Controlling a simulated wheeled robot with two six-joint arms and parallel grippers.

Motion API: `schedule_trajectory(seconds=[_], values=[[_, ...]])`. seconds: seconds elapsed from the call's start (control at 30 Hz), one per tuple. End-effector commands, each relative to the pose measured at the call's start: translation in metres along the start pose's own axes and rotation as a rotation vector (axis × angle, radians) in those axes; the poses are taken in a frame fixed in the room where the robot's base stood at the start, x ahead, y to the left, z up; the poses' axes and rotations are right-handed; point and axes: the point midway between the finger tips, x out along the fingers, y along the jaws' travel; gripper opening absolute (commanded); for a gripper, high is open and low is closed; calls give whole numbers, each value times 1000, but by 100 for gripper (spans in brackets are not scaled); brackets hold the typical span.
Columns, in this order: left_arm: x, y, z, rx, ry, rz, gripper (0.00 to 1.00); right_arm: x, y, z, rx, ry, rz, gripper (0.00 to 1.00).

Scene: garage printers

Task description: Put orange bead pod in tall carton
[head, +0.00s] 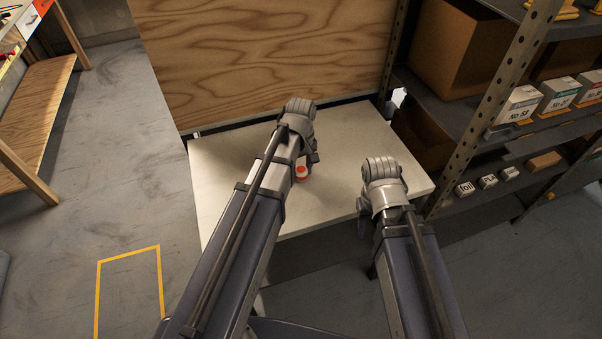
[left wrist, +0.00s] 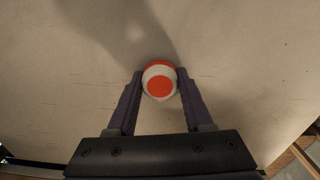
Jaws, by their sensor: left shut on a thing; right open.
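The orange bead pod (head: 301,171), a small round piece with an orange and white top, is at the white tabletop below my left gripper (head: 309,159). In the left wrist view the pod (left wrist: 159,85) sits between the two fingertips of my left gripper (left wrist: 160,80), which is shut on it. I cannot tell whether the pod still touches the table. My right gripper (head: 363,213) is over the right part of the table, open, with its fingers mostly hidden by the arm. No thing is clearly the tall carton.
The white table (head: 230,165) has bare room around the pod. A plywood panel (head: 270,50) rises behind it. At right, a metal shelf holds a large brown box (head: 460,45), a lower brown box (head: 425,137) and several small labelled boxes (head: 518,104). A wooden bench (head: 38,115) stands left.

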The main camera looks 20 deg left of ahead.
Motion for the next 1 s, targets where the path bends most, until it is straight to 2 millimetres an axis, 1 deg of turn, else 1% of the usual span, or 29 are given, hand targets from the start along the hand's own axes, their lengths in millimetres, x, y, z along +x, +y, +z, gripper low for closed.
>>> schedule_trajectory(seconds=[0.03,0.1,0.2,0.47,0.67,0.87,1.0], values=[[0,0,0,0,0,0,17,0,0,0,0,0,0,50],[0,0,0,0,0,0,9,0,0,0,0,0,0,50],[0,0,0,0,0,0,0,0,0,0,0,0,0,50],[-1,0,0,0,0,0,0,-1,0,0,0,0,0,50],[-10,0,0,0,0,0,0,-9,1,1,0,0,0,50],[-32,0,0,0,0,0,0,-32,3,2,0,0,0,50],[-53,0,0,0,0,0,0,-53,5,3,0,0,0,50]])
